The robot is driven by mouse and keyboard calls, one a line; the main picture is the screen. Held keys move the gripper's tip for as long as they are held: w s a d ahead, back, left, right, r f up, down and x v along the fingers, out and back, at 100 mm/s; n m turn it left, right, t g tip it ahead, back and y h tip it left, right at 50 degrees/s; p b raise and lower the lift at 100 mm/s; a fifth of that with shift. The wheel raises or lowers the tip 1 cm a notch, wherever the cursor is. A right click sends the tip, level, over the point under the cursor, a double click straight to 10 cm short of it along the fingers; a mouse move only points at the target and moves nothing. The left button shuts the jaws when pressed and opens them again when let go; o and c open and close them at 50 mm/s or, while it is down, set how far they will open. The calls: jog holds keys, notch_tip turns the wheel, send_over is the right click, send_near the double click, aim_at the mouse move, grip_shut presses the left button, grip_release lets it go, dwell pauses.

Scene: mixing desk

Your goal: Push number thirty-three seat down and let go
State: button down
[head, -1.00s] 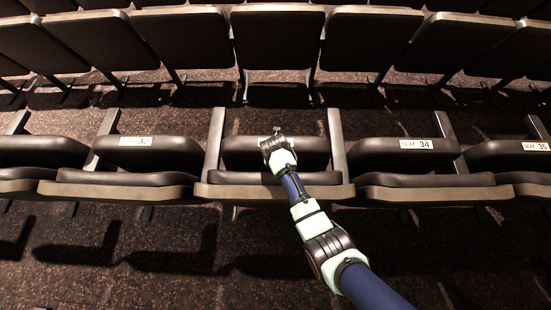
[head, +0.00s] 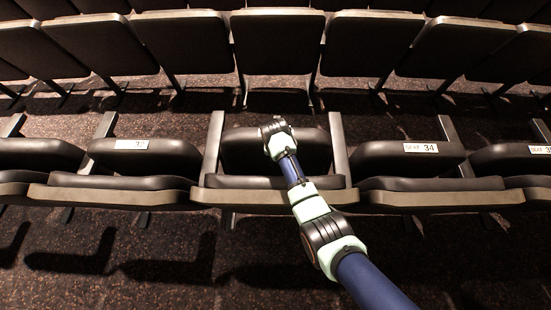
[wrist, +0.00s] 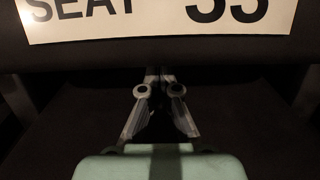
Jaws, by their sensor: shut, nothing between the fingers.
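Seat thirty-three is the dark padded middle seat (head: 238,152) in the near row in the head view, between two metal armrests. My wrist covers part of it, and its number label is hidden there. In the wrist view its white "SEAT 33" label (wrist: 160,18) fills the top, on a dark padded band. My gripper (wrist: 160,72) is shut and empty, with its fingertips just below that band, over a dark surface. I cannot tell whether they touch the seat. In the head view the fingers are hidden behind my wrist.
Seat 34 (head: 405,160) stands to the right and another labelled seat (head: 145,158) to the left. Armrests (head: 213,145) (head: 339,148) flank the middle seat closely. Another row of seats (head: 275,43) stands behind, across a speckled floor strip. Open floor (head: 120,240) lies in front.

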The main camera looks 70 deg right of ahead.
jog(key=d+b, duration=0.1)
jog(key=d, duration=0.1)
jog(key=w+d+b, duration=0.1)
jog(key=d+b, duration=0.1)
jog(key=shift+w+d, duration=0.2)
jog(key=shift+d, duration=0.05)
